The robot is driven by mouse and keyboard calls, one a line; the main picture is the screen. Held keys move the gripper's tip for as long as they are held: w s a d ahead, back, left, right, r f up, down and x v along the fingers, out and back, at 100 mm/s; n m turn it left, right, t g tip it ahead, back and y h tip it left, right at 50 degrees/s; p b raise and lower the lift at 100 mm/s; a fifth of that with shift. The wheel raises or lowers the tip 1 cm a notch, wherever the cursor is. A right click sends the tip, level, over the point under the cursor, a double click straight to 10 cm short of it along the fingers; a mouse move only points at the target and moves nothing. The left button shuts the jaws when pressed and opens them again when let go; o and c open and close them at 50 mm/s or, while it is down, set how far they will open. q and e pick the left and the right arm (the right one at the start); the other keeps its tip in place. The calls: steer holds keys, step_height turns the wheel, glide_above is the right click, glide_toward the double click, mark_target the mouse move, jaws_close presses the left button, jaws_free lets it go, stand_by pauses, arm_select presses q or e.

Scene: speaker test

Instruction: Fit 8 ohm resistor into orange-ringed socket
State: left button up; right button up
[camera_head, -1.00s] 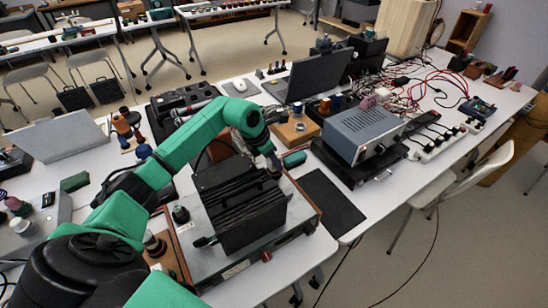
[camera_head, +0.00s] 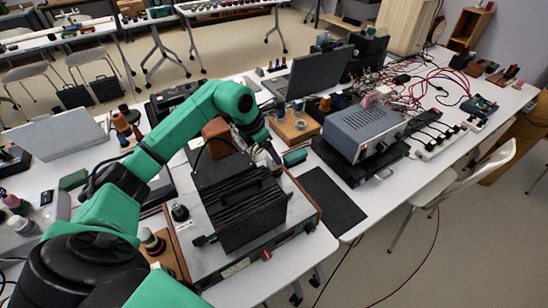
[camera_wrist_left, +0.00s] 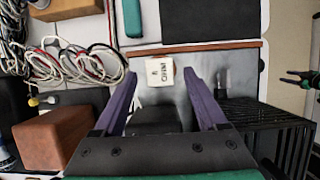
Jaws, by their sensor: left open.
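A small white block with dark lettering (camera_wrist_left: 160,72), perhaps the resistor, lies on a grey surface in the left wrist view. Its lettering is too small to read surely. My left gripper (camera_wrist_left: 161,80) is open, with its two purple fingers on either side of the block; gaps show between them and it. In the head view my left gripper (camera_head: 272,154) is behind the black finned box (camera_head: 240,205), its fingertips mostly hidden. I cannot make out an orange-ringed socket in either view.
The finned box stands on a grey panel (camera_head: 205,262) with a wooden edge. A dark mat (camera_head: 333,202) lies to its right, and a teal block (camera_head: 294,157) behind. A grey-blue instrument (camera_head: 365,132) and tangled wires (camera_head: 415,82) are farther right. A brown block (camera_wrist_left: 52,138) is near the gripper.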

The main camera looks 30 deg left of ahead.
arm_select(q)
steer(key=v, duration=0.8)
steer(key=shift+b, duration=0.45)
steer(key=shift+s+a+r, duration=0.1)
steer(key=shift+r, duration=0.05)
